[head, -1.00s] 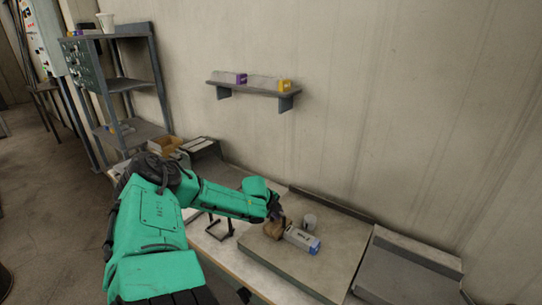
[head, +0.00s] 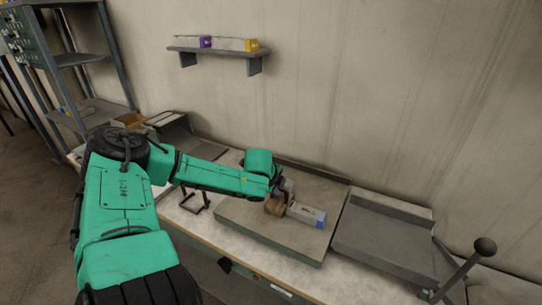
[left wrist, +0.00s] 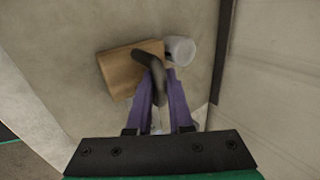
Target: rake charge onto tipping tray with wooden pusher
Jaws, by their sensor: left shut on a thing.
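The wooden pusher (head: 275,207) is a brown block with a dark curved handle, on a grey slab (head: 300,248). My left gripper (head: 281,190) is at the pusher; in the left wrist view its purple fingers (left wrist: 161,82) are shut on the dark handle, with the brown block (left wrist: 128,68) beyond. A pale box with a blue end (head: 307,215) lies on the slab, just right of the block. A light grey cup (left wrist: 181,50) is beside the block in the left wrist view. The grey tray (head: 385,243) is right of the slab. My right gripper is out of view.
A lever with a dark knob (head: 485,247) stands at the tray's right. A black wire stand (head: 194,201) is left of the slab. A wall shelf (head: 218,51) holds boxes with purple and yellow ends. A metal rack (head: 85,60) stands at the left.

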